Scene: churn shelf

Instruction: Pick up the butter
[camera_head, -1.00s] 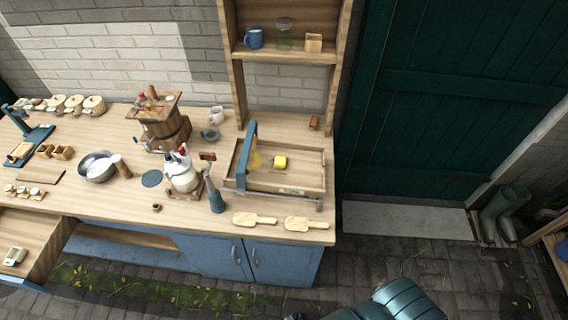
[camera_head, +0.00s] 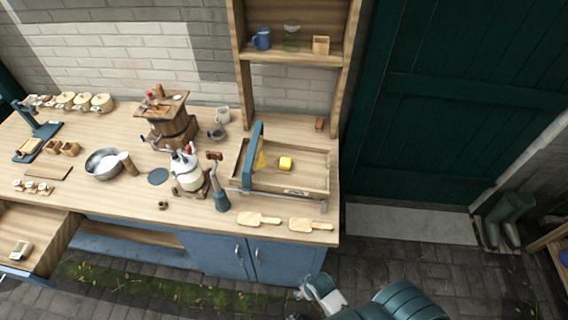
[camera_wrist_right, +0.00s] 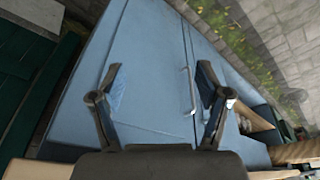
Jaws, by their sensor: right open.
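The butter (camera_head: 286,163) is a small yellow block lying in a shallow wooden tray (camera_head: 318,187) on the right part of the workbench. A blue upright frame stands at the tray's left side. My right gripper shows in the right wrist view (camera_wrist_right: 160,92), open and empty, with its two fingers spread in front of the blue cabinet doors. In the head view my right arm comes in at the bottom, low in front of the bench and well short of the tray; its gripper (camera_head: 322,290) is seen only partly. My left gripper is not in view.
Two wooden paddles (camera_head: 258,219) lie at the bench's front edge, before the tray. A white jug (camera_head: 187,172) and a blue-handled tool (camera_head: 221,199) stand to its left. A shelf (camera_head: 290,57) rises behind. An open drawer (camera_head: 38,240) juts out at left.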

